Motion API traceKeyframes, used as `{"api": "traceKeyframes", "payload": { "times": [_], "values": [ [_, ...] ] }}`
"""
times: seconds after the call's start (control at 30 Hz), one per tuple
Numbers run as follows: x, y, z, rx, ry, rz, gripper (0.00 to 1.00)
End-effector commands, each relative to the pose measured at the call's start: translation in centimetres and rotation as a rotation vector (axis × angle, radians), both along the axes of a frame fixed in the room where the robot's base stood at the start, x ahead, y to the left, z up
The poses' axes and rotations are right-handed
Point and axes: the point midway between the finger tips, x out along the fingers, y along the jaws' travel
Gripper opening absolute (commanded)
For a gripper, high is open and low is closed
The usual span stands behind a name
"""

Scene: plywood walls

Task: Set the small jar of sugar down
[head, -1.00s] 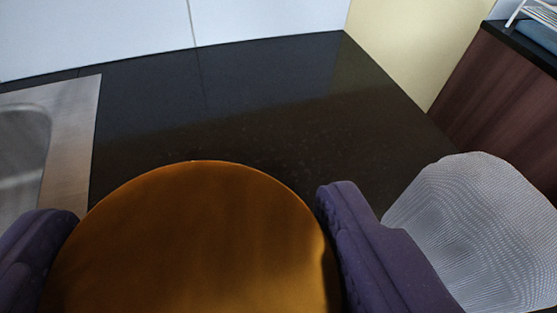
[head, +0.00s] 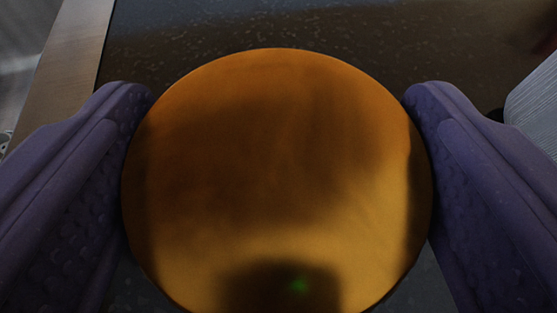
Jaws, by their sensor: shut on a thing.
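The jar of sugar (head: 275,170) shows as a round, amber-orange top that fills the middle of the head view. My gripper (head: 278,180) is shut on it, with one purple padded finger at its left side and one at its right. The dark speckled counter (head: 300,22) lies beyond and around the jar. The jar's sides and base are hidden under its top, so I cannot tell whether it touches the counter.
A pale, ribbed object (head: 535,105) stands at the right edge, close to my right finger. The counter beyond the jar is bare.

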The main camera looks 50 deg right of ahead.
Motion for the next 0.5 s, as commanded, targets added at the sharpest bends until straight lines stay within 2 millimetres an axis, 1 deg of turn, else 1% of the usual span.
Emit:
{"api": "traceKeyframes", "payload": {
  "times": [0.17,0.2,0.27,0.5],
  "values": [
    [0.02,-0.04,-0.40,0.000,0.000,-0.001,0.42],
    [0.00,0.00,-0.47,0.000,0.000,-0.001,0.86],
    [-0.02,0.05,-0.40,-0.001,-0.001,0.000,0.99],
    [-0.02,0.04,-0.31,-0.001,-0.001,0.000,1.00]
  ]
}}
